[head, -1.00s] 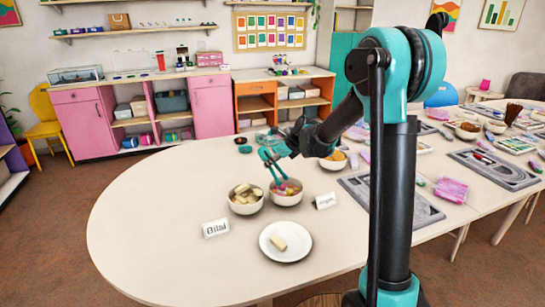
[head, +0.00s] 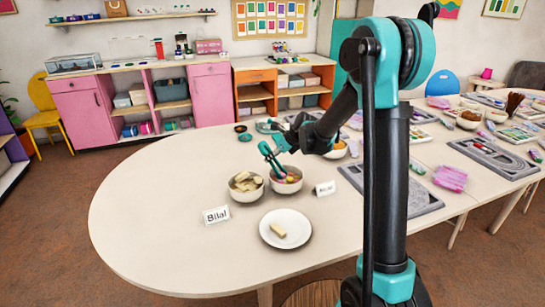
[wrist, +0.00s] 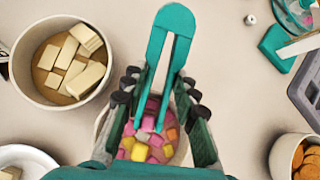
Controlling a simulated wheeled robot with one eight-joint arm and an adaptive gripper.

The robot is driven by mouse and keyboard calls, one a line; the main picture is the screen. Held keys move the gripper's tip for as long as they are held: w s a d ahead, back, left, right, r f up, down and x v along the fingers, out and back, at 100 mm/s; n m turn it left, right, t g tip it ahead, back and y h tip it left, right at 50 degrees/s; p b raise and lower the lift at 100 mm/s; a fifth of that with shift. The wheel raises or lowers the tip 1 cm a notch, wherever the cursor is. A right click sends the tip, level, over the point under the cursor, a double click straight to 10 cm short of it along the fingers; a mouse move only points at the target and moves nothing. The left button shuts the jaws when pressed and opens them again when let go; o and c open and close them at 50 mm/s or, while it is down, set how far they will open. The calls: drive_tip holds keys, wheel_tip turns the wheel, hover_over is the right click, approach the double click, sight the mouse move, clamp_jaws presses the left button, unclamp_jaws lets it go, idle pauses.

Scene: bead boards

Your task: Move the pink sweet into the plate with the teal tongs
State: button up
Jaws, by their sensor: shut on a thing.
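My gripper (wrist: 158,85) is shut on the teal tongs (wrist: 172,35), which also show in the head view (head: 266,150). The tongs point down into the bowl of coloured sweets (head: 286,186), with their tips among the sweets. Several pink sweets (wrist: 152,104) lie in this bowl with yellow and orange ones. I cannot tell whether the tips grip a sweet. The white plate (head: 300,223) stands in front of the bowl in the head view and holds one pale bar (head: 279,231). The plate's edge shows at the lower left of the wrist view (wrist: 38,160).
A bowl of pale bars (head: 245,193) stands just left of the sweets bowl. Name cards stand near the bowls, one reading "Bilal" (head: 216,215). A bowl of orange pieces (wrist: 274,155) is to the right. The table's left end is clear.

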clamp_jaws()
wheel_tip(320, 180, up, 12)
idle(0.7)
